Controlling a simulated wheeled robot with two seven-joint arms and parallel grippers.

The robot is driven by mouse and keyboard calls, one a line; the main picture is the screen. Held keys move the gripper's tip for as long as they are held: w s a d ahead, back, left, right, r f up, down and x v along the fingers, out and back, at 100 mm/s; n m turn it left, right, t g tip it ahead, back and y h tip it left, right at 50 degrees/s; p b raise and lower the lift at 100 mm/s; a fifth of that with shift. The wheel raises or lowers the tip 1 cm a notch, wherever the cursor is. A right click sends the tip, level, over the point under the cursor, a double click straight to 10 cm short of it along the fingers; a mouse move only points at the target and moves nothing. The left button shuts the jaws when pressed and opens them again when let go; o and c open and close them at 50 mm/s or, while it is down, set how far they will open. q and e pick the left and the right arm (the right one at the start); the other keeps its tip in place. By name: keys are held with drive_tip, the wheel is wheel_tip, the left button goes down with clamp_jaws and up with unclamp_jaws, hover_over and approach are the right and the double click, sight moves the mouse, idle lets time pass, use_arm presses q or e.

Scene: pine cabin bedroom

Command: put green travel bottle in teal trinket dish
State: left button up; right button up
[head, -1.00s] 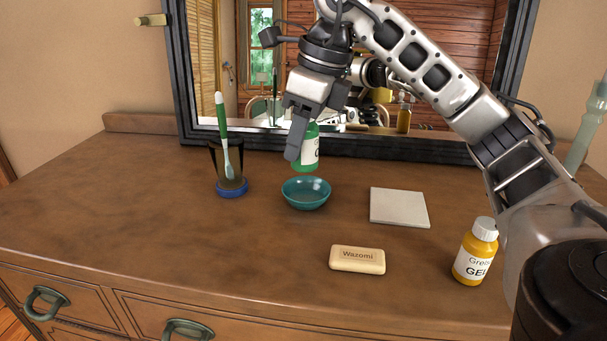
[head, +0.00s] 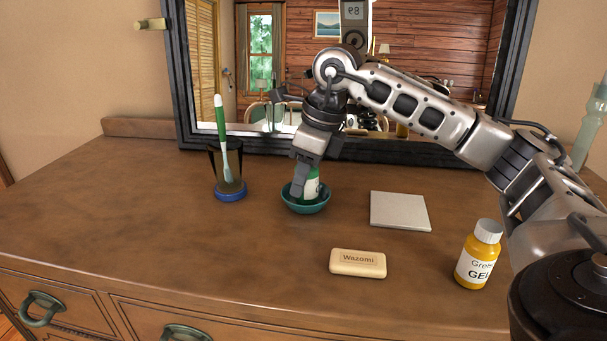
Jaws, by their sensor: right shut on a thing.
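The green travel bottle (head: 311,187) has a white label and is upright, with its lower end inside the teal trinket dish (head: 307,208). Whether its base touches the dish floor is hidden by the rim. My right gripper (head: 302,180) points down from above and is shut on the bottle; its finger covers the bottle's left side. The dish stands on the dresser top, near the middle. My left gripper is not in the head view.
A dark cup with a green toothbrush (head: 221,135) on a blue base (head: 231,195) stands left of the dish. A pale square tile (head: 400,211) lies to the right, a soap bar (head: 358,263) in front, a yellow gel bottle (head: 477,258) front right. A mirror (head: 240,140) stands behind.

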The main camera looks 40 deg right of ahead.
drive_tip(key=shift+f, duration=0.15)
drive_tip(key=o, duration=1)
drive_tip(key=p+v, duration=0.1)
drive_tip(key=v, duration=1.1)
drive_tip(key=shift+r+p, duration=0.25)
drive_tip(key=shift+p, duration=0.1)
